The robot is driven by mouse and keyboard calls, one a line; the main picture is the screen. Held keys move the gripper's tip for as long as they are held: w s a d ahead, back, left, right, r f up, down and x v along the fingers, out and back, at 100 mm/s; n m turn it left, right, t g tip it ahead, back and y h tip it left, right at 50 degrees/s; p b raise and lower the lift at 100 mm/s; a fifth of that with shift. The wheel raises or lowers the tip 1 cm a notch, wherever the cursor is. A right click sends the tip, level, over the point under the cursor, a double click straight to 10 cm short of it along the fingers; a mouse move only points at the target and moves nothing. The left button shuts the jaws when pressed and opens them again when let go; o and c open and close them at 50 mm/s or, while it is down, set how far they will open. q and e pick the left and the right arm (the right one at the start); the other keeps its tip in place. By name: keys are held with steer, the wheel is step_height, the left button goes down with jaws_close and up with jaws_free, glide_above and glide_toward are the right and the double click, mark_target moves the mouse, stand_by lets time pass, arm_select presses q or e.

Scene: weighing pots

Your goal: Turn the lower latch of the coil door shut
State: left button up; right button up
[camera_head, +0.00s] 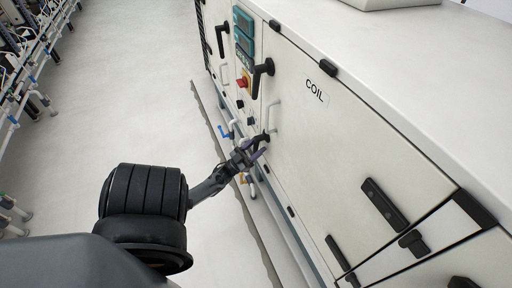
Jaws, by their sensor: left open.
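The coil door (345,150) is the large off-white panel marked COIL on the cabinet's side, and it looks closed. Its upper black latch (263,70) hangs downward at the door's left edge. The lower black latch (262,138) sits further down the same edge, partly hidden by my gripper, so its exact angle is hard to tell. My left gripper (255,151) is open at the lower latch, its fingers close to the handle. I cannot tell whether they touch it. My right gripper is not in view.
A pale pull handle (270,116) stands out between the latches. A red button (243,82) and teal displays (243,32) are on the panel to the left. A blue valve handle (227,133) is near my gripper. The grey floor (140,90) is clear; piping (30,100) runs at far left.

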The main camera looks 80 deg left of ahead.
arm_select(q)
steer(key=shift+s+f, duration=0.1)
steer(key=v, duration=1)
steer(key=shift+s+d+p, duration=0.15)
steer(key=shift+s+p, duration=0.1)
steer(key=shift+p, duration=0.05)
